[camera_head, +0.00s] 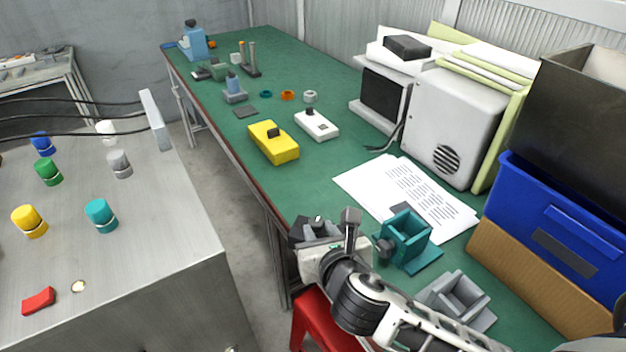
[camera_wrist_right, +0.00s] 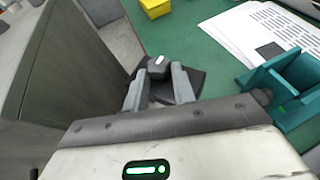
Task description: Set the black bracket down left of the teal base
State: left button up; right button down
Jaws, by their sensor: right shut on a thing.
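The teal base (camera_head: 405,239) stands on the green table in front of the printed sheets. It shows at the right of the right wrist view (camera_wrist_right: 284,84). My right gripper (camera_head: 324,228) is left of the teal base, near the table's front edge, pointing away from me. Its fingers are shut on the black bracket (camera_wrist_right: 190,79), whose dark flat part shows between and beside the fingertips. In the head view the bracket (camera_head: 298,231) is mostly hidden by the gripper. I cannot tell whether it touches the table. My left gripper is not in view.
A grey open holder (camera_head: 456,299) stands right of my right arm. Printed sheets (camera_head: 400,190) lie behind the teal base. A yellow box (camera_head: 273,143) and a white box (camera_head: 316,125) sit farther back. A blue bin (camera_head: 555,225) stands at right. Green tabletop is clear before the yellow box.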

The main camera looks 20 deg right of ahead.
jog(key=shift+n+t+y, duration=0.3)
jog(key=shift+n+y, duration=0.1)
jog(key=w+r, duration=0.3)
jog(key=w, duration=0.1)
jog(key=shift+w+d+r, duration=0.15)
jog(key=shift+d+r, duration=0.05)
jog(key=shift+r, duration=0.15)
jog(key=w+d+f, duration=0.2)
jog(key=w+d, duration=0.5)
jog(key=w, duration=0.1)
jog(key=shift+n, duration=0.3)
jog(key=shift+w+d+f+b, duration=0.35)
jog(key=shift+w+d+f, duration=0.25)
jog(key=shift+f, duration=0.9)
jog(key=shift+w+d+f+b, duration=0.4)
jog(key=shift+w+d+f, duration=0.2)
jog(key=shift+f, duration=0.85)
jog(key=shift+w+d+f+b, duration=0.35)
jog(key=shift+w+d+f, duration=0.25)
jog(key=shift+f, duration=0.9)
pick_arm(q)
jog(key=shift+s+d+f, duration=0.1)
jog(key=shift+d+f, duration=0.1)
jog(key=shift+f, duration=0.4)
pick_arm(e)
jog(key=shift+a, duration=0.1)
